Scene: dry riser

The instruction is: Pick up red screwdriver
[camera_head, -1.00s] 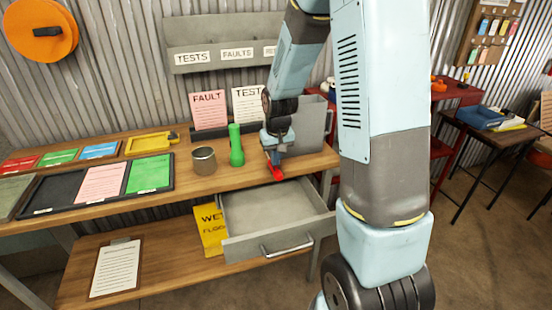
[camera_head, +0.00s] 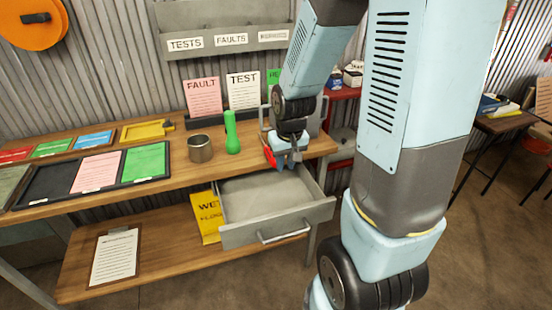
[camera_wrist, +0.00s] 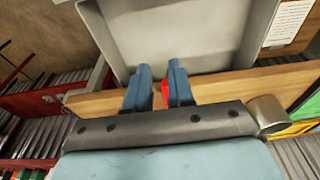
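The red screwdriver (camera_head: 269,157) is at the bench's front edge, just left of my gripper (camera_head: 287,163) in the head view. Only a short red part of it shows; the rest is hidden by my gripper. In the wrist view the red part (camera_wrist: 165,96) shows in the gap between my two blue fingers (camera_wrist: 159,80), close to the right one. The fingers stand apart, so my gripper is open, low over the bench edge by the open drawer. I cannot tell whether a finger touches the screwdriver.
The open drawer (camera_head: 275,232) below is empty. A green torch-like object (camera_head: 232,134) and a metal cup (camera_head: 200,148) stand to the left on the bench (camera_head: 190,178). A rack of cards (camera_head: 204,97) stands behind. A black tray (camera_head: 58,192) lies further left.

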